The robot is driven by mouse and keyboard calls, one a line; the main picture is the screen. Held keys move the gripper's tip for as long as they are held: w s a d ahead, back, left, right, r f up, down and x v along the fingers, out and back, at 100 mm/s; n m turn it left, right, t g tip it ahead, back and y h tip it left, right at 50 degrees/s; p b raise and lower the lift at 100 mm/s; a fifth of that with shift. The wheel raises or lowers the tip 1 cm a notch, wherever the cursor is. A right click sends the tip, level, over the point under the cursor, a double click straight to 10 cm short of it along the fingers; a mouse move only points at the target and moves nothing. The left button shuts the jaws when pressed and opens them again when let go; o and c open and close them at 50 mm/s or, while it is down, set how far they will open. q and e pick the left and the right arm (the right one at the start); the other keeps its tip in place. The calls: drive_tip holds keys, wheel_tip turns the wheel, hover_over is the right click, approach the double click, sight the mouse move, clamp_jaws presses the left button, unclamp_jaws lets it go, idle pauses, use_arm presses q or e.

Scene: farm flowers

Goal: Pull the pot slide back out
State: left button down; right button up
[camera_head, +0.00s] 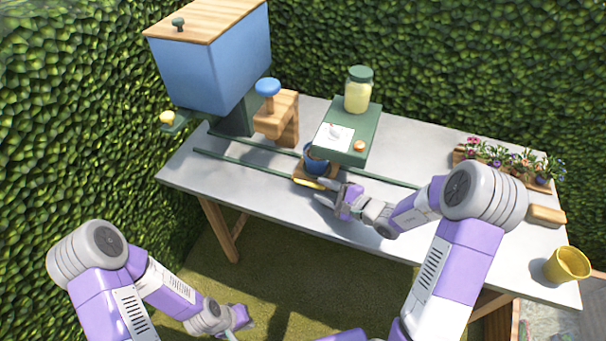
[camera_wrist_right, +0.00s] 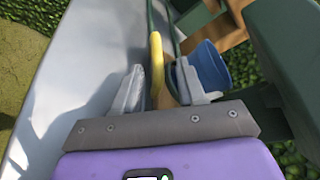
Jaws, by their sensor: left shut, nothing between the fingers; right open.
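The pot slide (camera_head: 302,177) is a small wooden carriage with a yellow handle (camera_head: 309,184) on its front edge. It sits on the green rails (camera_head: 240,160), under the green dispenser shelf (camera_head: 349,147). A blue pot (camera_head: 316,161) stands on it, partly hidden by the shelf. My right gripper (camera_head: 322,192) is open at the handle. In the right wrist view, the handle (camera_wrist_right: 157,62) lies between the open fingers (camera_wrist_right: 164,88), and the pot (camera_wrist_right: 211,66) is just beyond the right finger. My left gripper (camera_head: 240,322) is low at the bottom left, away from the table.
A blue hopper (camera_head: 212,62) and a blue-topped wooden press (camera_head: 268,88) stand at the left. A jar (camera_head: 358,90) stands on the shelf. A flower planter (camera_head: 510,165) and a yellow cup (camera_head: 567,265) are at the right. The front left tabletop is clear.

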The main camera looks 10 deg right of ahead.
sight(306, 182)
drive_tip(key=b+x, duration=0.1)
drive_tip(key=x, duration=0.5)
drive_tip(key=shift+w+a+f, duration=0.2)
drive_tip(key=shift+a, duration=0.2)
drive_tip(key=shift+c, duration=0.3)
clamp_jaws()
